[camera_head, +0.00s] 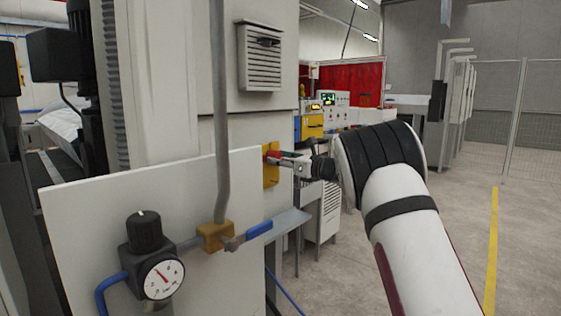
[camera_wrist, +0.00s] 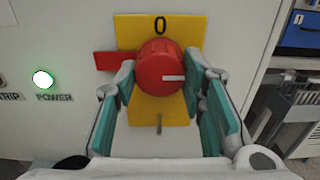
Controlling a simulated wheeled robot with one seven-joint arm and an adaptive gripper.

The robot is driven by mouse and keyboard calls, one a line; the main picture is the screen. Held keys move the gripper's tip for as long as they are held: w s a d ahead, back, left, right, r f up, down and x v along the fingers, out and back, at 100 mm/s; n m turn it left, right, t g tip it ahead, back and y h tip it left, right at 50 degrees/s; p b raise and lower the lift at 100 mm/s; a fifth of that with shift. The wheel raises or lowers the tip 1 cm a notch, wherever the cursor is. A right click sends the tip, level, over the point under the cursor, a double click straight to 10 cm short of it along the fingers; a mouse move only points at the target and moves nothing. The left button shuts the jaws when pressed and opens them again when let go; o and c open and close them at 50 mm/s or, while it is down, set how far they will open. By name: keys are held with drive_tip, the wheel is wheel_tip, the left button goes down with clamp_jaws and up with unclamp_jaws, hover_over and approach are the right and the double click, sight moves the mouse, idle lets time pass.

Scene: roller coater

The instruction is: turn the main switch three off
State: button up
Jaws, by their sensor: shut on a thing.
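The main switch has a round red knob (camera_wrist: 160,68) with a flat red bar sticking out to its left. It sits on a yellow plate (camera_wrist: 185,28) marked 0 at the top and with a short line below. A white mark on the knob points right, between those two marks. In the head view the yellow plate (camera_head: 271,177) is seen edge-on, with red at its top. My gripper (camera_head: 285,160) reaches it from the right. In the wrist view my gripper (camera_wrist: 162,76) has one finger on each side of the knob and is shut on it.
A lit POWER lamp (camera_wrist: 42,78) is left of the switch. In the head view a pressure gauge (camera_head: 161,277), a grey vertical pipe (camera_head: 220,110) and a blue-handled valve (camera_head: 257,230) stand in front of the cabinet. Open floor lies to the right.

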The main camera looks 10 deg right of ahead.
drive_tip(key=shift+b, duration=0.4)
drive_tip(key=shift+w+n+b, duration=0.1)
drive_tip(key=shift+n+b, duration=8.9)
drive_tip(key=shift+b, duration=1.9)
drive_tip(key=shift+r, duration=0.1)
drive_tip(key=o, duration=1.1)
drive_tip(key=shift+o, duration=0.2)
drive_tip(key=shift+d, duration=0.1)
